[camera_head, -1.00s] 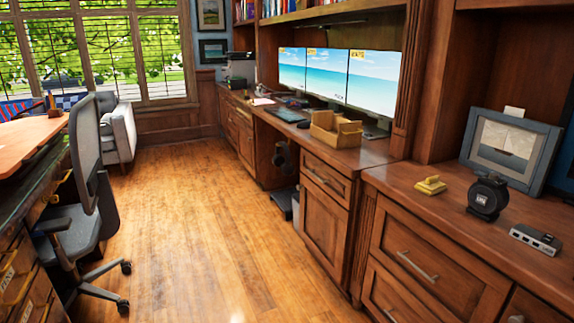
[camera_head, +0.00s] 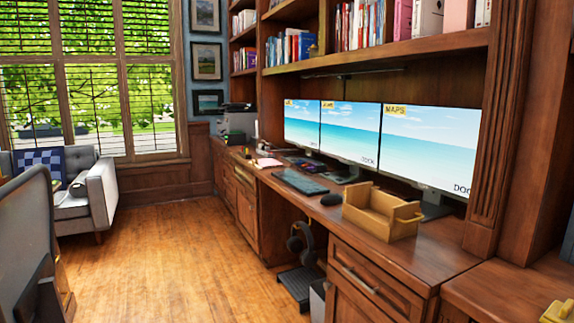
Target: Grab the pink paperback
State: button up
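A narrow pink book (camera_head: 402,20) stands upright on the shelf above the monitors, its top cut off by the frame edge. A wider pale pink spine (camera_head: 460,14) stands farther right on the same shelf, also cut off at the top. A small pinkish flat item (camera_head: 267,162) lies on the far part of the desk, too small to identify. I cannot tell which of these is the paperback. My gripper is not in view.
A shelf board (camera_head: 400,50) runs above three monitors (camera_head: 425,145). A wooden organizer box (camera_head: 382,212), mouse (camera_head: 331,199) and keyboard (camera_head: 300,181) lie on the desk. An office chair (camera_head: 28,235) stands at left. The wood floor (camera_head: 170,250) between is clear.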

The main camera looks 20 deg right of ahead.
aim_at(403, 23)
jog(key=i+z, duration=0.25)
jog(key=i, duration=0.15)
jog(key=i+j+z, duration=0.25)
jog(key=i, duration=0.15)
jog(key=i+j+z, duration=0.25)
jog(key=i, duration=0.15)
jog(key=i+j+z, duration=0.15)
jog(key=z, duration=0.25)
jog(key=i+j+z, duration=0.5)
jog(key=z, duration=0.25)
